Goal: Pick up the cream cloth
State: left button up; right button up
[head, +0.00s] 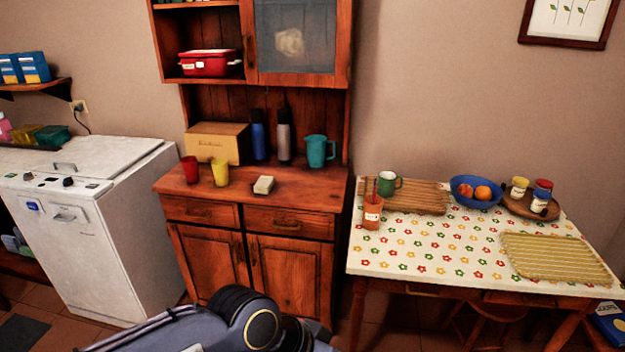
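A small cream block-shaped item (263,184), which looks like a folded cloth, lies on the dark wood cabinet top (300,196), near its front middle. Nothing touches it from above. Part of my own arm crosses the bottom of the head view, in front of the cabinet's lower doors and well below the cream item. Neither of my grippers shows.
A red cup (190,170) and a yellow cup (220,173) stand left of the cream item. Behind are a wooden box (215,142), blue bottle (258,140), grey bottle (284,135) and teal jug (317,151). A table (420,245) stands right, a white appliance (110,230) left.

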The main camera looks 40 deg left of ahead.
aim_at(264, 185)
jog(key=j+z, duration=0.25)
jog(key=j, duration=0.3)
jog(key=j+z, duration=0.25)
jog(key=j, duration=0.3)
jog(key=k+j+z, duration=0.1)
jog(key=j+z, duration=0.15)
jog(key=j, duration=0.25)
jog(key=k+j+z, duration=0.25)
jog(key=j, duration=0.3)
jog(key=k+j, duration=0.1)
jog(key=j, duration=0.3)
jog(key=k+j, duration=0.1)
jog(key=j, duration=0.3)
jog(key=k+j, duration=0.1)
jog(key=j, duration=0.35)
jog(key=j+z, duration=0.1)
jog(key=j, duration=0.3)
jog(key=k+j, duration=0.2)
jog(key=j, duration=0.2)
jog(key=k+j, duration=0.1)
jog(key=j, duration=0.3)
